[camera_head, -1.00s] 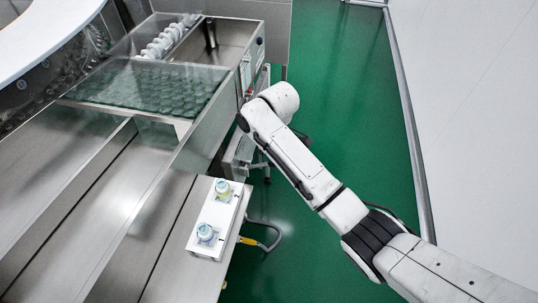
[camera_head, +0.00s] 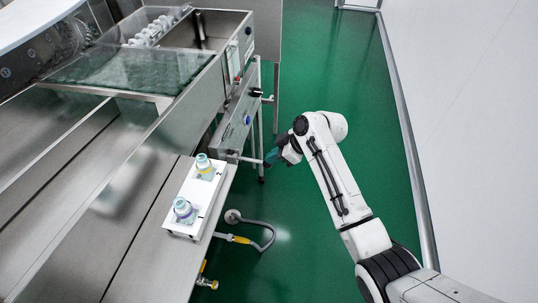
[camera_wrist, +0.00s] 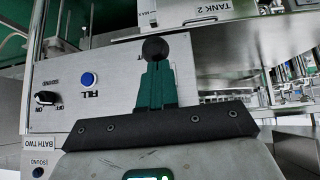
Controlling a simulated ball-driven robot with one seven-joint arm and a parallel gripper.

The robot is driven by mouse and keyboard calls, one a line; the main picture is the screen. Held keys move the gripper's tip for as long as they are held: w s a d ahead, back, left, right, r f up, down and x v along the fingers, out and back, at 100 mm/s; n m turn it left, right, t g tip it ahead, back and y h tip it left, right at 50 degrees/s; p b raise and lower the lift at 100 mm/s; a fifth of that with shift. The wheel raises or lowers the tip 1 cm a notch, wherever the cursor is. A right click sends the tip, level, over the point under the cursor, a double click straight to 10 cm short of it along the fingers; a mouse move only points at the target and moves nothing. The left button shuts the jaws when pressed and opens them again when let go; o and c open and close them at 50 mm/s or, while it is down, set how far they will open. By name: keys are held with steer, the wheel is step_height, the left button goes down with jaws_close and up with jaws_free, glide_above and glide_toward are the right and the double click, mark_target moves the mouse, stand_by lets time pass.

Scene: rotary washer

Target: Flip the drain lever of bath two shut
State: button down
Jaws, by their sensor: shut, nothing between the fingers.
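The bath two control panel (camera_wrist: 110,70) fills the wrist view's left and middle, with a "BATH TWO" label (camera_wrist: 40,145) at the lower left. A black ball knob (camera_wrist: 154,48) shows right at my fingertips in the wrist view; it looks like a lever's end, but its stem is hidden. I cannot tell whether the fingers touch it. My gripper (camera_wrist: 155,64) has teal fingers closed together and empty. In the head view my gripper (camera_head: 271,158) is beside the panel's right side (camera_head: 238,118), above the green floor. The lever's position, open or shut, cannot be told.
The panel carries a blue fill button (camera_wrist: 88,80) and a black sound knob (camera_wrist: 46,98). A "TANK 2" label (camera_wrist: 212,15) is above. Green floor (camera_head: 300,90) is free to the right.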

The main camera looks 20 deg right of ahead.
step_height(320, 180, down, 8)
steer(key=t+y+b, duration=0.3)
steer(key=y+b, duration=0.1)
steer(key=b, duration=0.8)
steer(key=shift+s+d, duration=0.15)
steer(key=v, duration=1)
steer(key=shift+s+d, duration=0.25)
